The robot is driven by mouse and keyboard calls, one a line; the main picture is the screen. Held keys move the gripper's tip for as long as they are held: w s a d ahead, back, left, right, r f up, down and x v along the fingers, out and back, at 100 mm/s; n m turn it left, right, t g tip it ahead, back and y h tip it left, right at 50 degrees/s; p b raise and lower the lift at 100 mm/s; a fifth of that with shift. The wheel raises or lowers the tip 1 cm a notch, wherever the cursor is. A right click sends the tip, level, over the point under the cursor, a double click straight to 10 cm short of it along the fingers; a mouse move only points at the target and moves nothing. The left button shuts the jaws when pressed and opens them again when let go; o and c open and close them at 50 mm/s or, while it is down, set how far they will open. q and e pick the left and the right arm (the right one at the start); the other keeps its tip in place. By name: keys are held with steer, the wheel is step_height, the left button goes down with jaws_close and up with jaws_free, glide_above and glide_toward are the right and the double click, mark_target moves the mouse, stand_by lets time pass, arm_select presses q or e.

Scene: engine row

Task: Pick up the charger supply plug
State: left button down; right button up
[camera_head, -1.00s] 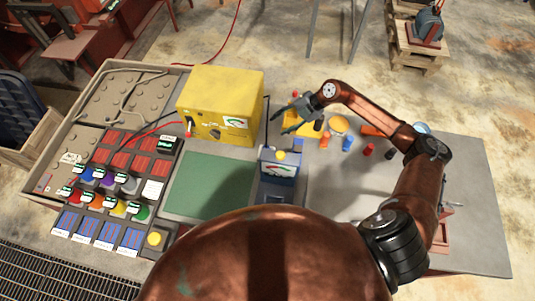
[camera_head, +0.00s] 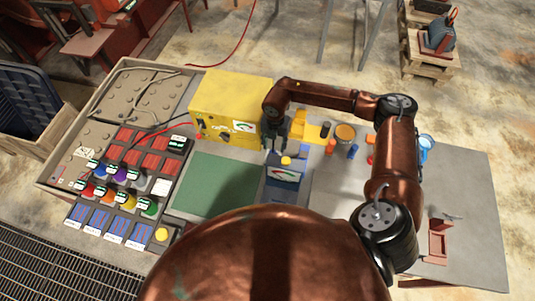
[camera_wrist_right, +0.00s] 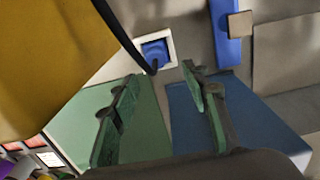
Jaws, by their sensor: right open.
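In the right wrist view a blue square fitting in a white frame (camera_wrist_right: 155,47) sits beside the yellow charger box (camera_wrist_right: 50,55). A black cable (camera_wrist_right: 118,32) runs down to it; I take this for the charger supply plug, though I cannot tell plug from socket. My right gripper (camera_wrist_right: 160,80) is open and empty, its two fingers apart, with the blue fitting just beyond and between the tips. In the head view the right gripper (camera_head: 274,140) hangs beside the right side of the yellow box (camera_head: 235,105) and hides the plug. My left gripper is not in view.
A blue meter unit (camera_head: 284,180) stands close in front of the right gripper. A green mat (camera_head: 215,183) lies to the left, by a panel of coloured knobs and switches (camera_head: 115,195). Several small coloured parts (camera_head: 345,133) lie to the right.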

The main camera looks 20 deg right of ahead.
mark_target(273, 152)
steer(key=f, duration=0.2)
steer(key=f+p, duration=0.1)
steer(key=f, duration=0.3)
steer(key=shift+w+a+f+p, duration=0.15)
steer(key=shift+w+f+p, duration=0.05)
steer(key=shift+w+p, duration=0.15)
steer(key=shift+f, duration=0.55)
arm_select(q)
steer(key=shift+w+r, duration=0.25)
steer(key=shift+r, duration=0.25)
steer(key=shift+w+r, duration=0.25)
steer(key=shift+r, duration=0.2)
arm_select(e)
steer(key=shift+c, duration=0.4)
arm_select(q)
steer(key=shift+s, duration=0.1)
arm_select(e)
jaws_close()
